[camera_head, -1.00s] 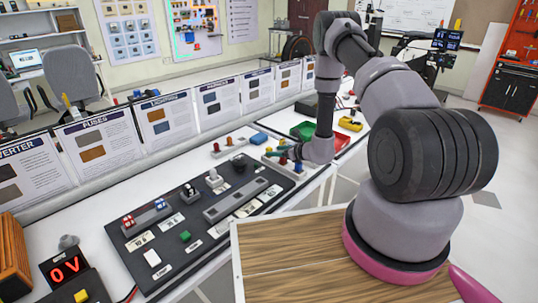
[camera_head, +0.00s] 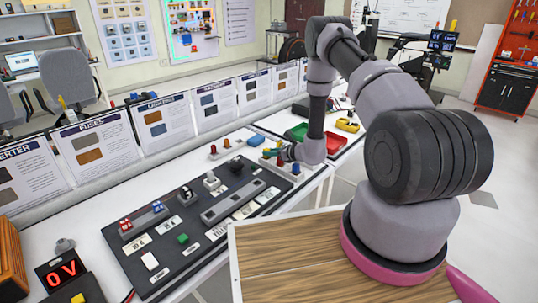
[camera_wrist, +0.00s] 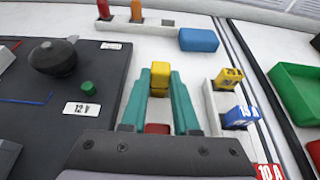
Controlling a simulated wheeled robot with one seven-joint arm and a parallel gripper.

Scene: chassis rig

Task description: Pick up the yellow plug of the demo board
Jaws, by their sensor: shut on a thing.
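The yellow plug (camera_wrist: 160,74) is a small block between the teal fingertips of my gripper (camera_wrist: 160,82) in the wrist view. The fingers are shut on it. A red block (camera_wrist: 158,128) shows below, between the fingers. The dark demo board (camera_wrist: 60,75) lies to the left, with a black knob and a "12 V" label. In the head view the board (camera_head: 140,262) runs along the table and my gripper (camera_head: 272,152) is at its far right end. I cannot tell whether the plug is clear of its seat.
Right of my gripper, a white rack (camera_wrist: 221,128) holds yellow and blue fuses. A blue block (camera_wrist: 198,40) and a rack with red and orange pieces (camera_wrist: 120,30) lie beyond. A green tray (camera_wrist: 298,95) is at the right. Upright information panels (camera_head: 165,122) line the table's back.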

